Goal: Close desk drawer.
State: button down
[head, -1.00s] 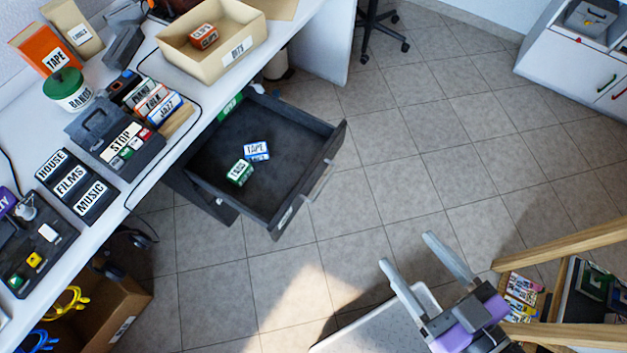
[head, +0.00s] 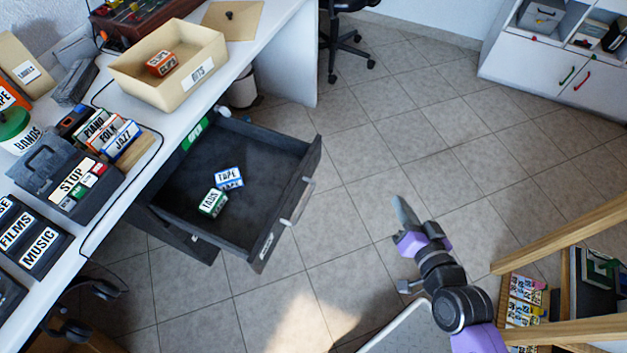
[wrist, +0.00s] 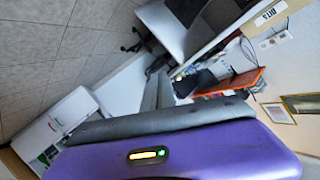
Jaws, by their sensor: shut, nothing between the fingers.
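The desk drawer (head: 262,137) is dark grey and pulled well out from under the white desk. Its front panel, with a light handle (head: 302,200), faces the lower right. A green-and-white TABS box (head: 212,203) and a blue-and-white TAPE box (head: 229,178) lie inside it. My gripper (head: 402,212) is shut and empty, to the right of the drawer and apart from it. In the wrist view my grey fingers (wrist: 157,95) point away from the purple gripper body; the drawer does not show there.
The white desk (head: 262,62) carries a BITS tray (head: 190,85), cassettes and boxes. An office chair (head: 345,45) stands at the back. A wooden frame (head: 565,240) is at the right. Tiled floor lies clear between the drawer and the white cabinet (head: 540,70).

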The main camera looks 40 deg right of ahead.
jog(key=w+d+f+m+g+y+b, duration=0.1)
jog(key=w+d+f+m, duration=0.25)
jog(key=f, duration=0.25)
jog(key=w+d+f+m+g+y+b, duration=0.1)
jog(key=w+d+f+m+b, duration=0.1)
jog(key=d+f+m, duration=0.3)
jog(key=m+t+y+b, duration=0.2)
jog(key=m+t+y, duration=0.3)
jog(key=m+y, duration=0.7)
send_near(303, 171)
jog(key=shift+n+y, duration=0.4)
jog(key=shift+n, duration=0.35)
jog(key=x, duration=0.2)
jog(key=b+x, duration=0.1)
jog(key=x, duration=0.1)
jog(key=b+x, duration=0.1)
jog(key=x, duration=0.2)
jog(key=shift+w+d+f, duration=0.15)
jog(key=shift+d+f, duration=0.1)
jog(key=shift+d, duration=0.15)
jog(key=shift+a, duration=0.1)
